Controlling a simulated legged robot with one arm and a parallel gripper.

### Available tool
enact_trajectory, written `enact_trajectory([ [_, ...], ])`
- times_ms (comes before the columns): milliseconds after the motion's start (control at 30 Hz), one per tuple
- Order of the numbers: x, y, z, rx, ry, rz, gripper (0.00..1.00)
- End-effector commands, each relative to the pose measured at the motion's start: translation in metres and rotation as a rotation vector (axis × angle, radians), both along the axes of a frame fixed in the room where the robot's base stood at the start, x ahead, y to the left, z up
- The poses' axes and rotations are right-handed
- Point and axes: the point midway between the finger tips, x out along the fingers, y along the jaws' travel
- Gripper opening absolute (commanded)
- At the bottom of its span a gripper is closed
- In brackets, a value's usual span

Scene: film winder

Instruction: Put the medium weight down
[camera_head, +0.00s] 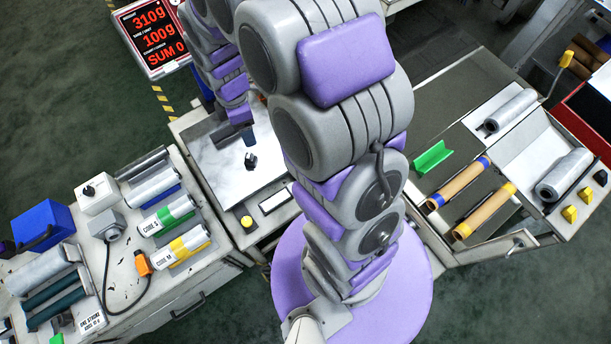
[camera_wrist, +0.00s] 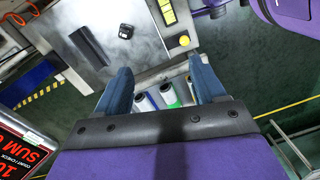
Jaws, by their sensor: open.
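A small black piece (camera_head: 250,162), which looks like the medium weight, stands on the pale metal plate (camera_head: 222,165) of the scale bench. In the wrist view the black weight (camera_wrist: 126,32) rests on the same plate, well apart from my fingers. My gripper (camera_wrist: 162,88) is open, with two blue fingers spread and nothing between them. In the head view my gripper (camera_head: 243,136) hangs over the plate, just beyond the weight; its fingertips are partly hidden by my arm.
A display (camera_head: 153,38) reads 310g, 100g and SUM 0. A yellow button (camera_head: 246,222) sits at the bench's front edge. The left bench holds rolls, including a green-banded core (camera_head: 166,215). The right bench carries brown tubes (camera_head: 459,182) and a green bracket (camera_head: 433,158).

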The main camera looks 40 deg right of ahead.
Motion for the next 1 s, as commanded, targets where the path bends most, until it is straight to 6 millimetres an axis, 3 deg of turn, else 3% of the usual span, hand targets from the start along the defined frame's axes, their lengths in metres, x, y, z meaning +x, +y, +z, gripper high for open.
enact_trajectory([
  [33, -0.012, -0.001, 0.017, -0.006, -0.003, -0.071, 0.70],
  [200, -0.059, -0.003, 0.060, -0.031, 0.010, -0.343, 0.70],
  [500, -0.153, -0.005, 0.114, -0.085, 0.039, -0.829, 0.70],
  [800, -0.235, -0.005, 0.138, -0.136, 0.065, -1.234, 0.70],
  [1000, -0.252, -0.005, 0.141, -0.148, 0.071, -1.329, 0.70],
])
